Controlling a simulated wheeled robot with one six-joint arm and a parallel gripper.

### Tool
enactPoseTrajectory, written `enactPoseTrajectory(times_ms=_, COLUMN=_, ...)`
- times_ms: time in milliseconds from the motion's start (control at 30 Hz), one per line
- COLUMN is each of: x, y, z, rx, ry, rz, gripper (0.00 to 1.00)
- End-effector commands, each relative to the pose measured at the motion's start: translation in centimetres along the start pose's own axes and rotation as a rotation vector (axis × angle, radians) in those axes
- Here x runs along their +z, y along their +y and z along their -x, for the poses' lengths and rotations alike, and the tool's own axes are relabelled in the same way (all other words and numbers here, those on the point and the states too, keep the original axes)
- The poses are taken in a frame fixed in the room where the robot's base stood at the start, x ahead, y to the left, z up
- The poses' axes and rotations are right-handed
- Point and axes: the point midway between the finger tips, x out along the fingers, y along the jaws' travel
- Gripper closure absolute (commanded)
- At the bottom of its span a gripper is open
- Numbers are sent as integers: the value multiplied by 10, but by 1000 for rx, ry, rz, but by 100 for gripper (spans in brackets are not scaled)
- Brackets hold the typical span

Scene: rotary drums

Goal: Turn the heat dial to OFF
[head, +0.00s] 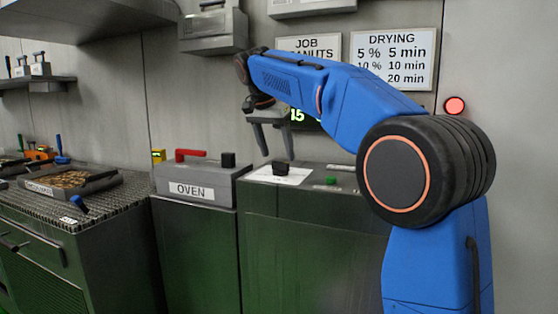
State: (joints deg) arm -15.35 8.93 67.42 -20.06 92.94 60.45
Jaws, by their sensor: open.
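My gripper (278,156) points down with its two grey fingers apart, empty, over the top of a green cabinet (300,215). A small black knob (278,167) stands on a white plate (288,176) on that cabinet, just below and between the fingertips in the picture. It looks like the heat dial, but its markings are too small to read, so its setting cannot be told. I cannot tell whether the fingers touch it. Another black knob (228,159) sits on the grey box labelled OVEN (200,184), left of my gripper.
A red handle (190,154) lies on the oven box. A green button (331,180) is right of the white plate. My forearm partly hides a display and the JOB sign (309,45). A red round light (454,105) is on the wall. A tray (72,182) rests on the left bench.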

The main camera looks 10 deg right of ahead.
Motion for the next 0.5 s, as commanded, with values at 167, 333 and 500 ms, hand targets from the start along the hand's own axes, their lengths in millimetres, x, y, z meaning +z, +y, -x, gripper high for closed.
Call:
enactPoseTrajectory(times_ms=167, x=0, y=1, z=-23, rx=2, ry=-1, rz=0, gripper=34)
enactPoseTrajectory(times_ms=333, x=0, y=1, z=-34, rx=1, ry=-1, rz=-1, gripper=34)
enactPoseTrajectory(times_ms=500, x=0, y=0, z=-37, rx=0, ry=0, rz=-1, gripper=34)
